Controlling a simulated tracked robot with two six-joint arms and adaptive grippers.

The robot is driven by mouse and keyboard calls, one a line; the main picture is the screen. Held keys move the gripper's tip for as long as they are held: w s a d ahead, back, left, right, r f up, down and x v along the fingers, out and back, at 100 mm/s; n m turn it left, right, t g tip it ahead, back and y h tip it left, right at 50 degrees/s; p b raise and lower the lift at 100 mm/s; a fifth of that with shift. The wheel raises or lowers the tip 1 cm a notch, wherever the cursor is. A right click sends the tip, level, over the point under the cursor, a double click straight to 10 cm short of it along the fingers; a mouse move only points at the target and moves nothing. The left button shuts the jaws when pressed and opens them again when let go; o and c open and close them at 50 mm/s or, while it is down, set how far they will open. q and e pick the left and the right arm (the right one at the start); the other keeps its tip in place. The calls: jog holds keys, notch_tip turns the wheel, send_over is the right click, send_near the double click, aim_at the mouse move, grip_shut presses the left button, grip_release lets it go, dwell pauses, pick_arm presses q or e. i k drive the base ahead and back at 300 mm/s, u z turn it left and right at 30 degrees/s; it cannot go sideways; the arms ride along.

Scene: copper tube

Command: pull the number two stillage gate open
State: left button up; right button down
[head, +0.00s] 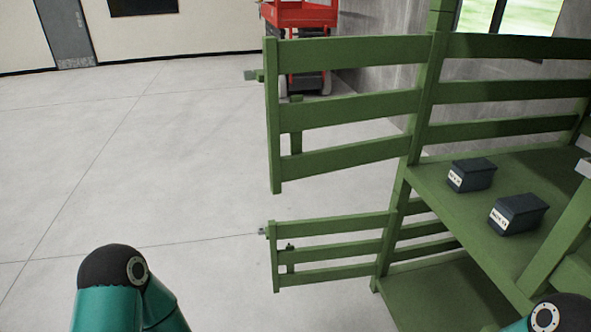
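A green stillage stands at the right with an upper shelf (425,178) and a lower deck (440,297). An upper slatted gate (345,109) sticks out to the left from its corner post, with a small latch (251,75) at its free end. A lower slatted gate (330,250) sticks out the same way below it, with a latch (263,231) at its end. Both gates appear swung out from the stillage front. I see no number on either gate. Neither of my grippers shows; only parts of my arms show at the bottom left and bottom right.
Two dark labelled boxes, one farther back (474,174) and one nearer (520,214), sit on the upper shelf. A red lift machine (300,14) stands behind the upper gate. A grey door (66,32) is at the far left. The concrete floor (150,160) left of the gates is clear.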

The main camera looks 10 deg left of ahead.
aim_at(298, 55)
jog(key=z, duration=0.1)
jog(key=i, duration=1)
jog(key=u, duration=0.05)
